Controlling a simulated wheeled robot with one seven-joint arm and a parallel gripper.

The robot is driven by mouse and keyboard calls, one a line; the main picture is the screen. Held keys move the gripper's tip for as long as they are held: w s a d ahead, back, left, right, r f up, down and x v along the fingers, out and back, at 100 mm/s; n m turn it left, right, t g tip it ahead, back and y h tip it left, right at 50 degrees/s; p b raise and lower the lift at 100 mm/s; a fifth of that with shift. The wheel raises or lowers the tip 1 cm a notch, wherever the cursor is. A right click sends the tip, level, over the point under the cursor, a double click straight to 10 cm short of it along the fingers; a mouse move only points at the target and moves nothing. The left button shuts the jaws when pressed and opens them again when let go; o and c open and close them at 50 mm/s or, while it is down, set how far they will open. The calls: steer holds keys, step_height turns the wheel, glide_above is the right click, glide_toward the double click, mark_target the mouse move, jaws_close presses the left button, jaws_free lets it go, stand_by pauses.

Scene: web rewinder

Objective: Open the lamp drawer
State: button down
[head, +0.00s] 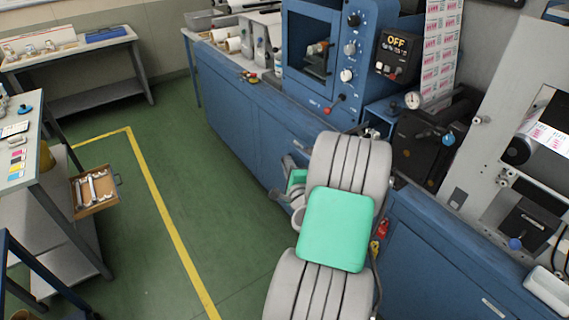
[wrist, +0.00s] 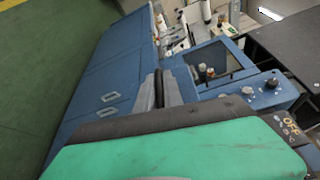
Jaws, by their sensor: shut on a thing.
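My gripper (wrist: 160,90) is at the front of the long blue machine cabinet (head: 235,115), near its upper edge. In the head view my gripper (head: 288,165) shows only partly, to the left of my arm. The lamp drawer's front cannot be clearly made out, so I cannot tell whether it is drawn out. Two handles (wrist: 110,97) show on the blue front left of my fingers in the wrist view.
A wooden drawer (head: 95,190) with wrenches sticks out from the workbench (head: 22,150) at left. The green floor (head: 150,240) between bench and machine is clear, with a yellow line on it.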

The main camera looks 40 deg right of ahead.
steer(key=c, duration=1.5)
jaws_free()
steer(key=b+v, duration=0.2)
steer(key=v, duration=0.5)
steer(key=shift+s+a+b, duration=0.2)
steer(key=shift+s+b, duration=0.1)
steer(key=shift+s, duration=0.05)
